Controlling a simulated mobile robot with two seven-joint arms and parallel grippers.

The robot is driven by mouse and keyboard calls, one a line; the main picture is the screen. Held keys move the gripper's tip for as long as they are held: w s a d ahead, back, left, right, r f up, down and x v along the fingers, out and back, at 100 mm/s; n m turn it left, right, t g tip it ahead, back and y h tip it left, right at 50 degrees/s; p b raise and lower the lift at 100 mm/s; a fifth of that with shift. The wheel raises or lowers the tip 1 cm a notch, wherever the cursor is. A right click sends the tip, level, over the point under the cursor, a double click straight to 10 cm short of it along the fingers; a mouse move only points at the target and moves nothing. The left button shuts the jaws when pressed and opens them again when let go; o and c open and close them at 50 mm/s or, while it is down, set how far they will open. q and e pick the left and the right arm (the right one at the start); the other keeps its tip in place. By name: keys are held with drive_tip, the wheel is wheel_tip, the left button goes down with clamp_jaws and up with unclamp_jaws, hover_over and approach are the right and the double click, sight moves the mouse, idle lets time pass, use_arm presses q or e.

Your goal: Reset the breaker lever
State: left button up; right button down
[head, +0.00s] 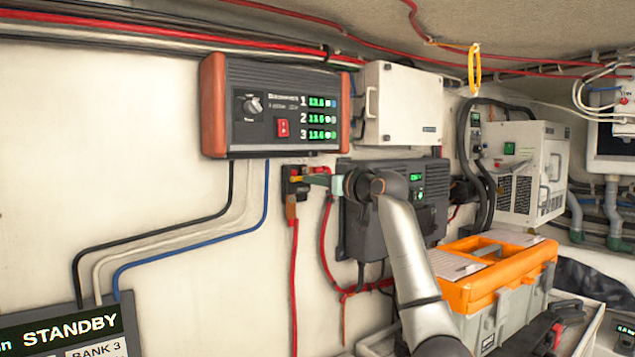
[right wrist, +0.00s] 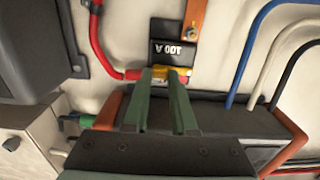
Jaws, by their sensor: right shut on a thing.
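The breaker (head: 291,188) is a small black block on the white wall below the charger panel. In the right wrist view the breaker (right wrist: 172,52) appears upside down and is marked 100 A. Its yellow lever (right wrist: 158,71) lies between the fingertips of my right gripper (right wrist: 160,78). In the head view the right gripper (head: 313,180) reaches the breaker from the right and is shut on the lever, which is mostly hidden there. The lever's exact angle is hard to tell. My left gripper is not in view.
A charger panel (head: 275,107) with green readouts hangs just above the breaker. A dark grey box (head: 362,226) is to its right. Red cables (head: 294,260) run down from the breaker. An orange-lidded toolbox (head: 490,270) stands lower right. The wall at left is mostly bare.

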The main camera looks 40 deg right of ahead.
idle(0.4)
drive_tip(key=c, duration=0.7)
unclamp_jaws()
drive_tip(key=shift+s, duration=0.1)
drive_tip(key=shift+s+a+b, duration=0.25)
drive_tip(key=shift+s+b, duration=0.6)
drive_tip(key=shift+s, duration=1.2)
drive_tip(key=shift+s+a+b, duration=0.2)
drive_tip(key=shift+s+b, duration=0.6)
drive_tip(key=shift+s, duration=1.25)
drive_tip(key=shift+s+a+b, duration=0.25)
drive_tip(key=shift+s+b, duration=0.6)
drive_tip(key=shift+s, duration=1.2)
